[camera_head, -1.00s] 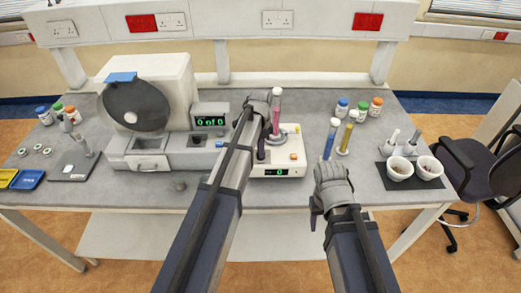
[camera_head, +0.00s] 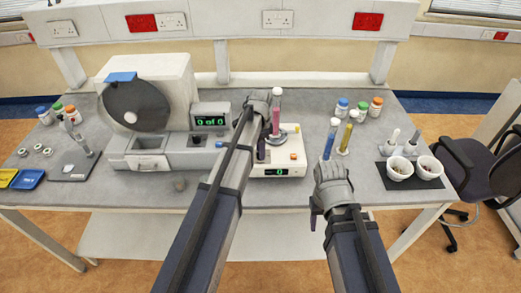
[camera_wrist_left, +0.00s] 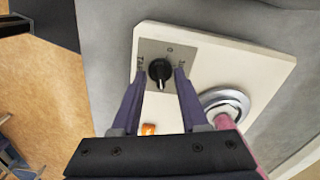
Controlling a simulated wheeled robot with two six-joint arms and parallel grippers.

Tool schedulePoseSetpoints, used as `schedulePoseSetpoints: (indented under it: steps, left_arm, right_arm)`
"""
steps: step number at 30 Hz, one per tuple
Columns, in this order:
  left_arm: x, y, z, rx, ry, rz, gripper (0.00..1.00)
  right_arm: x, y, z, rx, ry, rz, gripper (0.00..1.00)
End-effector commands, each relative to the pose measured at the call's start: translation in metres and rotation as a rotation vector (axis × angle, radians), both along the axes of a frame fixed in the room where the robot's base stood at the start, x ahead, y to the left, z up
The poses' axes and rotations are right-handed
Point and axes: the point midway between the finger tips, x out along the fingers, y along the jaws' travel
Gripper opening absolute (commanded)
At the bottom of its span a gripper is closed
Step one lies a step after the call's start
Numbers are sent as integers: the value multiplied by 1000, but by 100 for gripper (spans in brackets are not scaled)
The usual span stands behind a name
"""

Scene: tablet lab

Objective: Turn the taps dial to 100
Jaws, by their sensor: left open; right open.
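The taps dial is a round black knob (camera_wrist_left: 160,70) with a white pointer mark, on a grey plate of the white tap tester (camera_wrist_left: 228,62). My left gripper (camera_wrist_left: 160,82) is open, its two purple fingers on either side of the dial; I cannot tell whether they touch it. In the head view the tester (camera_head: 297,157) stands mid-bench, its display (camera_head: 277,172) reads a green 0, and my left gripper (camera_head: 264,152) is over its left side, hiding the dial. My right gripper (camera_head: 318,212) is open and empty at the bench's front edge.
A pink cylinder (camera_head: 276,115) stands upright on the tester. An orange button (camera_head: 293,156) is beside it. A blue cylinder (camera_head: 329,140) and a yellow one (camera_head: 346,138) stand to the right. A large white machine (camera_head: 145,105) is to the left.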

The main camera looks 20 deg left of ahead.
Motion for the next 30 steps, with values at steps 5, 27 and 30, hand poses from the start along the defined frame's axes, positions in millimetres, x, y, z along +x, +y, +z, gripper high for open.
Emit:
schedulePoseSetpoints:
  steps: [5, 27, 30]
  left_arm:
    - [0, 0, 6, 0, 0, 0, 44]
    - [0, 0, 79, 0, 0, 0, 44]
    - [0, 0, 78, 0, 0, 0, 44]
  right_arm:
    - [0, 0, 6, 0, 0, -1, 55]
    - [0, 0, 79, 2, -1, -15, 55]
    - [0, 0, 78, 2, -1, -15, 55]
